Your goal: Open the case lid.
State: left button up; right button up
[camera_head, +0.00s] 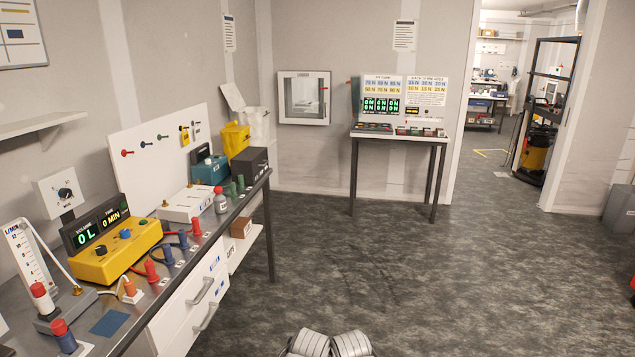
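I cannot tell for certain which item is the task's case. A teal box (211,171) with a black part on top stands toward the far end of the left bench. A low white box (186,205) lies in front of it and looks closed. A yellow container (235,138) and a dark box (249,162) stand behind and beside the teal box. No gripper fingers show. Two silver rounded parts of mine (311,343) poke in at the bottom edge, far from the bench items.
The left bench (215,226) also holds a yellow device (118,252), a flow meter (30,256) and coloured plugs with cables. A windowed wall cabinet (303,98) looks shut. A display table (398,134) stands at the back. The grey floor in the middle is clear.

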aim_at(248, 163)
jog(key=i, duration=3.35)
jog(key=i+u, duration=0.1)
jog(key=u, duration=0.3)
